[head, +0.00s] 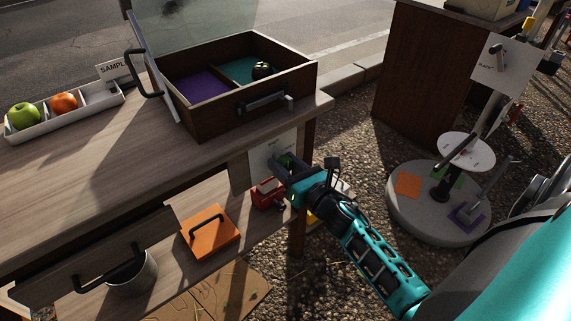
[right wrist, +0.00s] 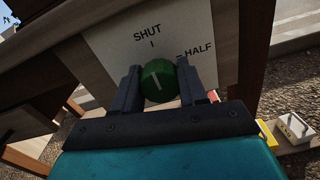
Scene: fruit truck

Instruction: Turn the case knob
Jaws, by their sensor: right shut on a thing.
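The case knob is green (right wrist: 158,82) with a white line, on a white panel (right wrist: 112,45) marked SHUT and HALF in the right wrist view. Its line points roughly up, near the SHUT mark. My right gripper (right wrist: 159,88) has a finger on each side of the knob and is shut on it. In the head view my right gripper (head: 284,168) is at the panel (head: 272,149) below the table's right end. The wooden case (head: 215,116) stands above on the table, its glass lid (head: 190,25) raised. My left gripper is not in view.
A dark round fruit (head: 262,70) lies in the case's teal compartment. A white tray (head: 92,102) holds an apple and an orange. A red object (head: 267,195) and an orange box (head: 209,232) sit on the shelf below. A round stand (head: 430,215) is at right.

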